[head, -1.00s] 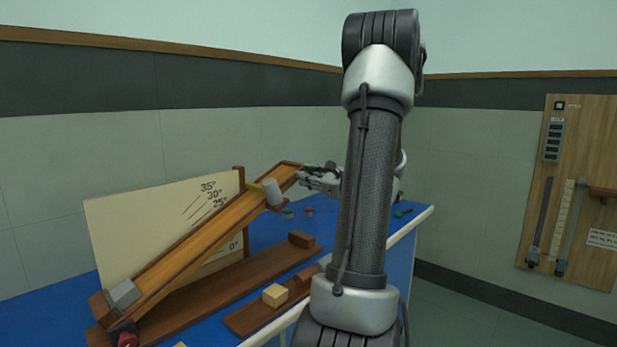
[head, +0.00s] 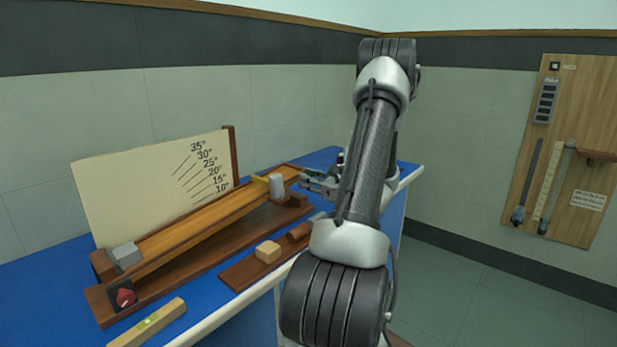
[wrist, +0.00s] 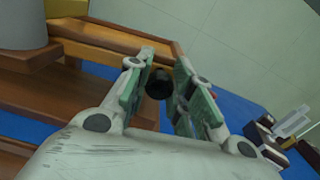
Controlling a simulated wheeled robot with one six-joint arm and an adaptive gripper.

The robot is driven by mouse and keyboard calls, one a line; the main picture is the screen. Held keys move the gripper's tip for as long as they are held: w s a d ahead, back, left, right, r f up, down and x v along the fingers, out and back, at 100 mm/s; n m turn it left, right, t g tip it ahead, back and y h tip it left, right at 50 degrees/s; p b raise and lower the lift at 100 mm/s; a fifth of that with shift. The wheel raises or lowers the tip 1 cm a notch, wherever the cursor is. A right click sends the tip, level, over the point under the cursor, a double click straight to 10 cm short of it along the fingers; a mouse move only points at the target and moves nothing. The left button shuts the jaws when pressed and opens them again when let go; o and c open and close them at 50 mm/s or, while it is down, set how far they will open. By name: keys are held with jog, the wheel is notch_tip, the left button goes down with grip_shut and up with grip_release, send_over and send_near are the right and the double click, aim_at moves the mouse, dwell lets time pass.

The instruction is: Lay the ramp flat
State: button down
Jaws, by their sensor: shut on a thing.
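The wooden ramp (head: 205,219) is hinged at its lower left end on a dark wooden base (head: 188,272). It slopes up to the right at a low angle, beside a cream board (head: 150,185) marked with degree lines. My gripper (head: 312,178) is at the ramp's raised right end. In the wrist view my gripper (wrist: 158,95) is shut on a dark round knob (wrist: 158,84) at the ramp end. A grey cylinder (head: 277,185) stands near the ramp's upper end. A grey block (head: 125,256) sits at its lower end. A red knob (head: 125,297) is on the base's front left.
A spirit level (head: 149,323) lies on the blue bench at the front left. A smaller board (head: 240,274) with a light wooden block (head: 268,251) lies in front of the base. A wooden wall panel (head: 570,150) with hung tools is at the right.

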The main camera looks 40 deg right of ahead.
jog(key=c, duration=1.2)
grip_release()
jog(key=shift+c, duration=0.2)
jog(key=shift+s, duration=0.1)
jog(key=s, duration=1.1)
jog(key=shift+s+d, duration=0.4)
jog(key=shift+d, duration=0.05)
